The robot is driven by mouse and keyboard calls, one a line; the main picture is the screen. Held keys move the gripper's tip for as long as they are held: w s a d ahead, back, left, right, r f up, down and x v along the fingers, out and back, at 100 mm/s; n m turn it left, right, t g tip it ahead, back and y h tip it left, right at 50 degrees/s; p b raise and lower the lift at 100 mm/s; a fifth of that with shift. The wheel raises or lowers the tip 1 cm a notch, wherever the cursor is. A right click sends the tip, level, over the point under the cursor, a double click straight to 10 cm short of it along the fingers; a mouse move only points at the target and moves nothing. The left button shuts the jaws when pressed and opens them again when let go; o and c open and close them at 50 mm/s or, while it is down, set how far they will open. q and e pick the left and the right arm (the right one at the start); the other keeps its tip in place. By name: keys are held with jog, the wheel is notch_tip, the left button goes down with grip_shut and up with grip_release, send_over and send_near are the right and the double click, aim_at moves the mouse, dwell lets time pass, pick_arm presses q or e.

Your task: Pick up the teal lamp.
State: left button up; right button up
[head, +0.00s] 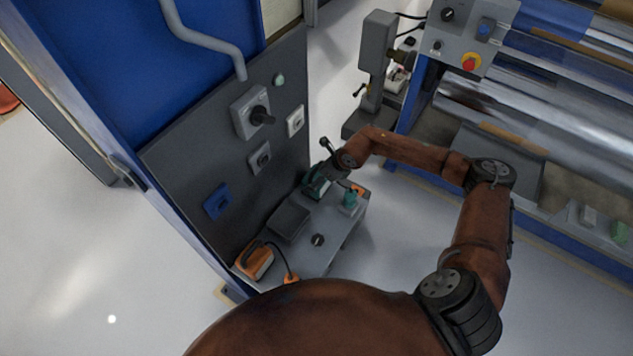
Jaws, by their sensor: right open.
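A small teal lamp (349,200) stands on the grey shelf (325,224) below the dark panel, near the shelf's right end. My right gripper (317,178) is above the far part of the shelf, up and to the left of the teal lamp. It is open. A dark green object (313,188) shows at the gripper's fingers and is partly hidden; I cannot tell whether they touch. The teal lamp is apart from the fingers. My left gripper is not in view.
The shelf also bears a dark box (289,221), a small black knob (318,240) and an orange tool (255,262) with a cable. The panel (215,160) with switches rises behind. A roller machine (540,110) stands to the right. Floor is clear between.

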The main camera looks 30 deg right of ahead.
jog(key=shift+w+f, duration=0.1)
jog(key=c, duration=0.3)
jog(key=shift+a, duration=0.1)
jog(key=c, duration=0.3)
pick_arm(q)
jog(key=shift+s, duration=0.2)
pick_arm(e)
jog(key=c, duration=1.2)
